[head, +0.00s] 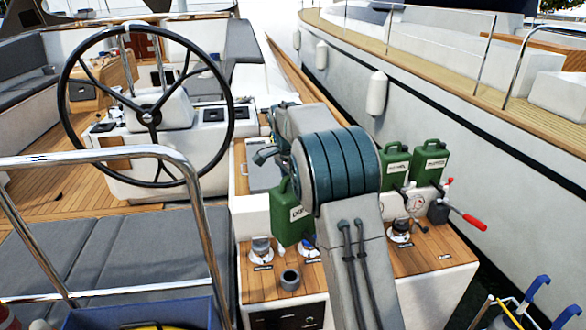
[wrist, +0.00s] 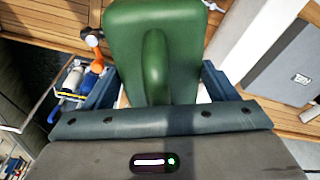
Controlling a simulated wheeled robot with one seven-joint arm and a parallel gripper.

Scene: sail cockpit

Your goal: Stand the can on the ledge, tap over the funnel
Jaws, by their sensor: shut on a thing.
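A green can (head: 287,222) with a white label hangs upright in my gripper, above the left part of a wood-topped console (head: 435,258). In the wrist view the can (wrist: 186,25) fills the space between the jaws, its handle facing the camera. My gripper (wrist: 156,85) is shut on it; in the head view my arm largely hides the gripper. Two similar green cans (head: 394,166) (head: 430,161) stand side by side at the console's back right, above a pale panel. Round fittings that may be funnels sit on the wood, at left (head: 261,247) and right (head: 400,231). I cannot make out the held can's tap.
A red-handled lever (head: 468,219) juts out at the console's right. A dark cup-like ring (head: 290,279) stands at the front left of the wood. The steering wheel (head: 148,113) and a steel rail (head: 190,170) are to the left. A white-hulled boat lies alongside to the right.

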